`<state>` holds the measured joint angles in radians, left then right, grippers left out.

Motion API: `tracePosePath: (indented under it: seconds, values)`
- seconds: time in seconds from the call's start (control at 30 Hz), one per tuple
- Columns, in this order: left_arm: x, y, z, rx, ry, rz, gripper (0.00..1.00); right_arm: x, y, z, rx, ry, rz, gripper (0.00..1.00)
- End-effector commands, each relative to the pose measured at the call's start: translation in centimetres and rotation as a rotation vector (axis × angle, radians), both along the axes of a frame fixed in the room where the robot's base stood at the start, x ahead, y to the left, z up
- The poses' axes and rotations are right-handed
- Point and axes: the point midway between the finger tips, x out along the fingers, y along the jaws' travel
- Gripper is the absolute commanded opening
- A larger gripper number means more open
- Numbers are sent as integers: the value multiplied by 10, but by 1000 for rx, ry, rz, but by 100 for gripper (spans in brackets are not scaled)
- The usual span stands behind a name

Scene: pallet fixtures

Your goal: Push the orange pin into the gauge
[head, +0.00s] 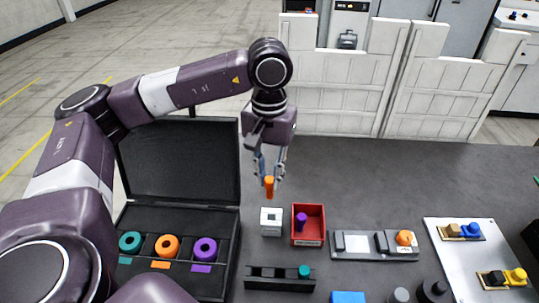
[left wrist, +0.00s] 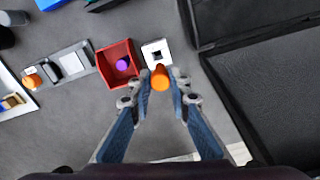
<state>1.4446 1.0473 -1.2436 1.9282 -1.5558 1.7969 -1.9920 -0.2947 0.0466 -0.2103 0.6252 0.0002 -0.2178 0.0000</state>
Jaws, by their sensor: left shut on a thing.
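My left gripper (head: 269,180) is shut on the upright orange pin (head: 269,187) and holds it above the table. The small white block with a dark square hole, which I take to be the gauge (head: 263,230), stands just below the pin in the head view. In the left wrist view, the pin (left wrist: 160,80) sits between the fingertips of the left gripper (left wrist: 160,76). The gauge (left wrist: 148,50) shows just beyond it, its hole in view and clear of the pin. My right gripper is not in view.
A red bin (head: 322,224) with a purple pin (head: 301,221) stands close right of the gauge. A black rack (head: 262,284) with a teal piece lies in front. An open black case (head: 178,200) with coloured rings is at left. A grey fixture (head: 373,255) stands farther right. The table behind is clear.

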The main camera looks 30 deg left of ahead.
Motion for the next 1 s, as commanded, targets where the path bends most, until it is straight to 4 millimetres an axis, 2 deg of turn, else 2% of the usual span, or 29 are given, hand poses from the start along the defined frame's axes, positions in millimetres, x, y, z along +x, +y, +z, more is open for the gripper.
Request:
tracePosePath:
  seconds: [0.2, 0.4, 0.63, 0.7, 0.83, 1.0]
  values:
    - [-4, -2, -7, -3, 1, -47, 0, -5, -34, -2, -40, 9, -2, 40]
    - [-4, -1, -20, -2, 1, -43, 0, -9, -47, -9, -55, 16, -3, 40]
    - [-4, -1, -42, -2, 1, -41, 0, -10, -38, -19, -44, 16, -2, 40]
    - [-4, -2, -52, -3, 1, -41, 0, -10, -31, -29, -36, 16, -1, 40]
    - [-3, -2, -60, -2, 0, -42, 0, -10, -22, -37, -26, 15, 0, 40]
    - [-3, -2, -63, -2, 0, -42, 0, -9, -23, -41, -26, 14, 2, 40]
